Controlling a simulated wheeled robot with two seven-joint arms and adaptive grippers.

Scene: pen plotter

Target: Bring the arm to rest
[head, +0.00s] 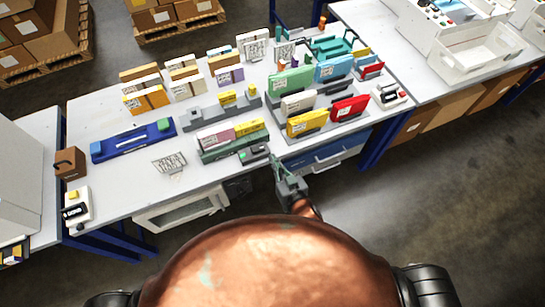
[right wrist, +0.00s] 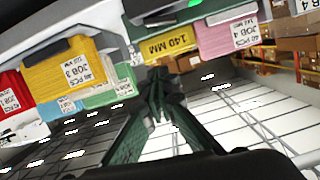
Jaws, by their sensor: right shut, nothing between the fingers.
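My right gripper (head: 278,162) is at the front edge of the work table (head: 120,196), near the middle, beside a small dark grey device (head: 254,153) with a green spot. In the right wrist view its two green-grey fingers (right wrist: 158,82) meet at the tips with nothing between them. Whether it touches the table edge cannot be told. My left gripper is in neither view.
Job cards in yellow (head: 308,122), red (head: 349,108) and pink (head: 215,137) stand near the front edge. A blue plotter-like unit (head: 132,140) lies at the left. A blue-fronted drawer (head: 325,151) sits below the table. The floor at right is clear.

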